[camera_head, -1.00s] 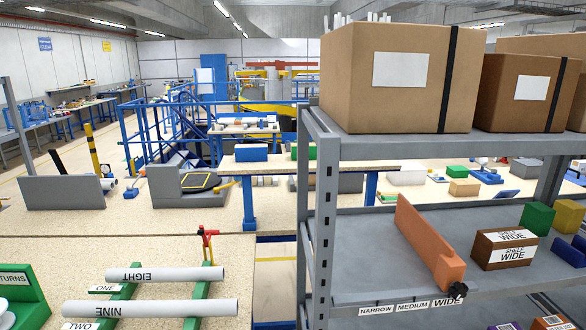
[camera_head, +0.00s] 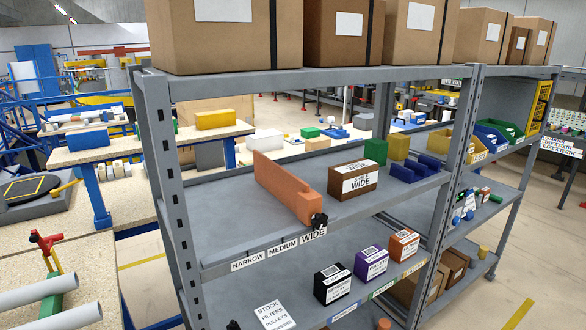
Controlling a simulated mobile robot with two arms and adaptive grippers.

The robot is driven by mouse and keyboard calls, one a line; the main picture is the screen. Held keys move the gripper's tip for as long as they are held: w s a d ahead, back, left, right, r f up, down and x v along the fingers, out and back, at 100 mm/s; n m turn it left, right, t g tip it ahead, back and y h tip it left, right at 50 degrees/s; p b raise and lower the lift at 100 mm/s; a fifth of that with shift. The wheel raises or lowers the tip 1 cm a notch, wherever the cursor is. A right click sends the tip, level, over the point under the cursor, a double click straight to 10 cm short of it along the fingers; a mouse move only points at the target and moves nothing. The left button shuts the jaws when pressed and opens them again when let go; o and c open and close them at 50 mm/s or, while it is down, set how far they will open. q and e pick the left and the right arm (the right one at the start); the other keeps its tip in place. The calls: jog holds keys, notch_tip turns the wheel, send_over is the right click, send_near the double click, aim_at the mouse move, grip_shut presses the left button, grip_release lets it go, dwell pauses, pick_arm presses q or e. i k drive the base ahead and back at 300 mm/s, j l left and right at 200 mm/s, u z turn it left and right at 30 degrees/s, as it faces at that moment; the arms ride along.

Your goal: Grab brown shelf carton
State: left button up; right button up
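A small brown carton (camera_head: 357,177) with a white label reading "SHELF WIDE" sits on the grey middle shelf (camera_head: 225,234), to the right of an orange divider (camera_head: 290,186). A label reading "WIDE" is on the shelf's front edge near the divider's front end. Larger brown cartons with white labels and dark straps stand in a row on the top shelf, the nearest one (camera_head: 190,45) at the left. Neither of my grippers is in view.
Green (camera_head: 376,150) and yellow (camera_head: 398,147) blocks and a blue piece (camera_head: 415,168) sit to the right of the carton. Black (camera_head: 333,286), purple (camera_head: 371,262) and orange (camera_head: 404,244) boxes stand on the shelf below. The grey upright (camera_head: 165,180) bounds the rack's left end.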

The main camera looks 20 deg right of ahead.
aim_at(347, 181)
jog(key=z, duration=1.15)
jog(key=i+l+u, duration=0.1)
jog(key=u, duration=0.3)
jog(key=i+l+u, duration=0.1)
jog(key=l+u, duration=0.15)
jog(key=u, duration=0.15)
jog(key=i+l+u, duration=0.2)
jog(key=l, duration=0.55)
jog(key=l+u, duration=0.25)
jog(key=l, duration=0.5)
jog(key=i+l+u, duration=0.2)
jog(key=l, duration=0.6)
jog(key=k+j, duration=0.05)
jog(key=k, duration=0.05)
